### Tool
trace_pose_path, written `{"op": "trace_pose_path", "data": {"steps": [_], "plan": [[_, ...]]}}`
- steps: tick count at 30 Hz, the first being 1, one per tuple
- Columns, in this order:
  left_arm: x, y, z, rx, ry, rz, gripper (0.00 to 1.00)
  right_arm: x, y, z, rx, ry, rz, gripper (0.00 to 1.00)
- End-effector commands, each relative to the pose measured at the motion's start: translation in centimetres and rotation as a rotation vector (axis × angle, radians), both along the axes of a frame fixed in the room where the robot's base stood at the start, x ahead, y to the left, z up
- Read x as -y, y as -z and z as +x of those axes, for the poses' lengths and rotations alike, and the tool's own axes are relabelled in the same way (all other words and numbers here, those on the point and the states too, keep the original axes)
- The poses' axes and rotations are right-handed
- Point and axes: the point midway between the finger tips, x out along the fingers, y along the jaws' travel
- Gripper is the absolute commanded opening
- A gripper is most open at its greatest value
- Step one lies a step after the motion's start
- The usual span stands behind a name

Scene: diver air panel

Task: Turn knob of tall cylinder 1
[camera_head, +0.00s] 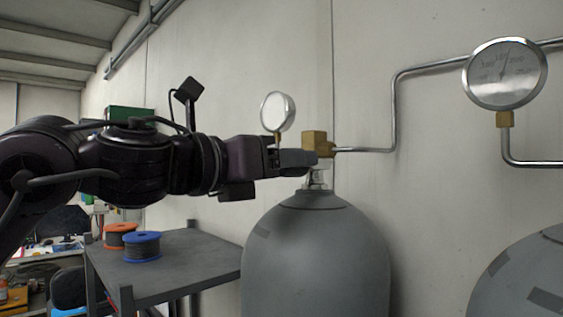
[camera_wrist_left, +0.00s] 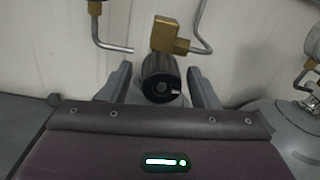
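The tall grey cylinder (camera_head: 315,250) stands in the middle of the head view, with a brass valve block (camera_head: 317,142) on its neck. The valve's black knob (camera_wrist_left: 160,78) shows in the left wrist view, below the brass block (camera_wrist_left: 172,36). In the head view the knob is hidden behind my gripper. My left gripper (camera_head: 298,158) reaches in from the left at valve height. In the left wrist view its two fingers (camera_wrist_left: 160,84) are apart, one on each side of the knob, with a small gap visible on both sides. My right gripper is not in view.
A small round gauge (camera_head: 278,111) stands just above my left gripper. A metal pipe (camera_head: 395,110) runs right from the valve towards a large gauge (camera_head: 505,74). A second cylinder (camera_head: 530,280) is at right. A grey table (camera_head: 190,262) with orange and blue spools is at left.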

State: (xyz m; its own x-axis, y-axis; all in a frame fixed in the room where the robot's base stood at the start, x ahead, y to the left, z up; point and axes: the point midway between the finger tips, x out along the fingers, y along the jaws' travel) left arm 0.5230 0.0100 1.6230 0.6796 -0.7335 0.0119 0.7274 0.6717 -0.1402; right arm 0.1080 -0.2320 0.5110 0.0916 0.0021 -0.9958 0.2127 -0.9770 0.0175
Motion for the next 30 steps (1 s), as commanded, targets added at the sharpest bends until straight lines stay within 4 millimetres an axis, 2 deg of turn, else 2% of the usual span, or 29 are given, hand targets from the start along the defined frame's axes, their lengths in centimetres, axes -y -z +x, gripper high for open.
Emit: {"op": "trace_pose_path", "data": {"steps": [11,22,30], "plan": [[-0.4,0.1,-0.3,0.001,0.000,-0.001,0.59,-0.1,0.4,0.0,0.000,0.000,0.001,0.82],[-4.7,0.4,-4.3,0.002,-0.002,-0.001,0.59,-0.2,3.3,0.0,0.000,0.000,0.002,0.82],[-5.7,0.2,-5.3,-0.001,0.000,0.000,0.59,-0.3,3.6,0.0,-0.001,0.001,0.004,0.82]]}}
